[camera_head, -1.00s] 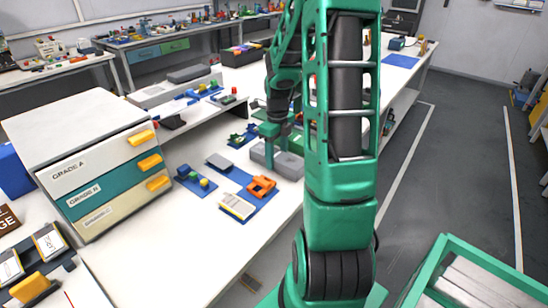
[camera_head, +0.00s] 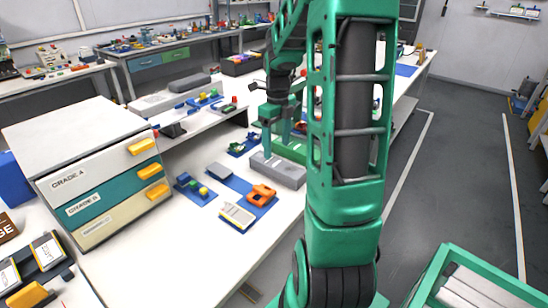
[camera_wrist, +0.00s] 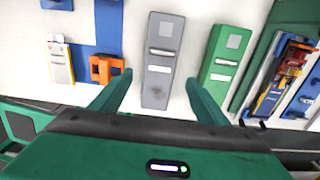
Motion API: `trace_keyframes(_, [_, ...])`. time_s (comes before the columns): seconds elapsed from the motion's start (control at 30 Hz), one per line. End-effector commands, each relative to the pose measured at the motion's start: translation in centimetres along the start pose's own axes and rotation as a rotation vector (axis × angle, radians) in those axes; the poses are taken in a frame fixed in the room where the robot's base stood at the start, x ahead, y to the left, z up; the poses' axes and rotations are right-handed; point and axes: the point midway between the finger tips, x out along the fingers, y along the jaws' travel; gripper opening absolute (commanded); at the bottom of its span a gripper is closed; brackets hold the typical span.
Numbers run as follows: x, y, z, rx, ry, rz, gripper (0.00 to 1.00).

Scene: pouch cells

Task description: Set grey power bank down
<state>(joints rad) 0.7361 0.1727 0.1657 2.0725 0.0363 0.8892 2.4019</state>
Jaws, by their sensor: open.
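The grey power bank (camera_head: 280,171) lies flat on the white table, to the right of a blue mat. It also shows in the wrist view (camera_wrist: 161,68), upright in the picture with a light square and two slots on its top. My gripper (camera_head: 276,143) is open and empty, above the power bank. In the wrist view its two fingertips (camera_wrist: 159,82) stand on either side of the power bank, apart from it. A green power bank (camera_wrist: 220,58) lies to the right of the grey one.
An orange frame-shaped piece (camera_wrist: 104,69) and a white-and-yellow pack (camera_wrist: 60,62) lie to the left, on the blue mat (camera_head: 241,187). A drawer cabinet (camera_head: 92,165) stands at left. An open box of tools (camera_wrist: 285,75) is at the right.

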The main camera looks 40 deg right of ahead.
Motion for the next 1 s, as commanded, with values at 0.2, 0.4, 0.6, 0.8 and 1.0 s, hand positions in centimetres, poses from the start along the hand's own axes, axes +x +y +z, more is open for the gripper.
trace_keyframes(0.2, [-2.6, 0.0, 0.0, -0.001, -0.001, 0.000, 0.69])
trace_keyframes(0.4, [-3.6, 0.8, -0.6, -0.081, 0.004, -0.006, 0.69])
trace_keyframes(0.6, [-5.0, 4.0, -3.6, -0.462, 0.027, -0.023, 0.69])
trace_keyframes(0.8, [-6.0, 7.5, -7.6, -0.937, 0.047, -0.028, 0.69])
trace_keyframes(1.0, [-6.2, 10.9, -11.7, -1.414, 0.052, -0.018, 0.69])
